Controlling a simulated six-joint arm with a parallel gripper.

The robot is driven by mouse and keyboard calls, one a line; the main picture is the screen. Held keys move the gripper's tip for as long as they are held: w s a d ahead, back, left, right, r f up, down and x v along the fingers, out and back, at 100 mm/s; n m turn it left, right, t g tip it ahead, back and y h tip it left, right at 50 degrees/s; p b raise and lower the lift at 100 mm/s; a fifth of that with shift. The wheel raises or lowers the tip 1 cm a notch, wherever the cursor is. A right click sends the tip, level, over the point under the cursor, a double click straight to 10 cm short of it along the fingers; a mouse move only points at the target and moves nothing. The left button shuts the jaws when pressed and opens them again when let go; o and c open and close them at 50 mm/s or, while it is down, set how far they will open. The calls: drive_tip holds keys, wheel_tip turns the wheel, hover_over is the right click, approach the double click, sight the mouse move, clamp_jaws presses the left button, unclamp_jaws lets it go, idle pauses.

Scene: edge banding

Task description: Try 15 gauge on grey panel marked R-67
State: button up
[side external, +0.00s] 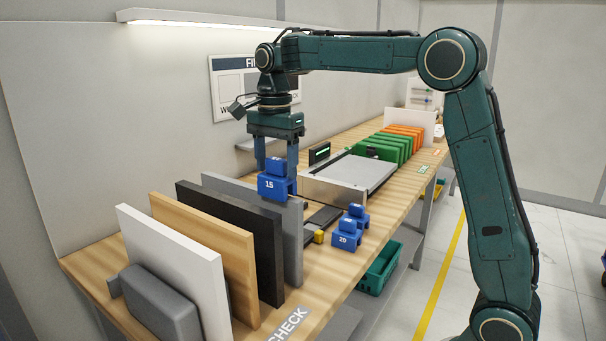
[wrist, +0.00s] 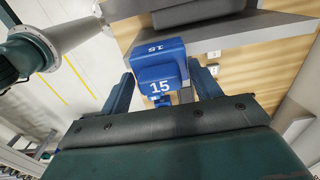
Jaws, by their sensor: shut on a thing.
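My gripper (side external: 276,170) is shut on the blue 15 gauge (side external: 272,187), holding it upright, fingers pointing down. In the wrist view the gauge (wrist: 160,82) sits between the two fingers (wrist: 163,90), its 15 readable. The grey panel (side external: 292,235) stands on edge, last in the row of panels, and the gauge is at its upper edge, overlapping it in the side view. In the wrist view a grey panel face (wrist: 215,38) lies just beyond the gauge. I cannot tell whether they touch. No R-67 mark is legible.
Black (side external: 235,235), wood (side external: 205,250) and white (side external: 170,250) panels stand nearer the camera. A blue 20 gauge (side external: 346,236) and another blue gauge (side external: 358,214) sit on the bench's right side. A flat machine bed (side external: 350,172) and green panels (side external: 385,148) are farther back.

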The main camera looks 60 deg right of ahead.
drive_tip(key=shift+f, duration=0.35)
idle(1.0)
drive_tip(key=shift+r, duration=0.2)
drive_tip(key=shift+r, duration=3.3)
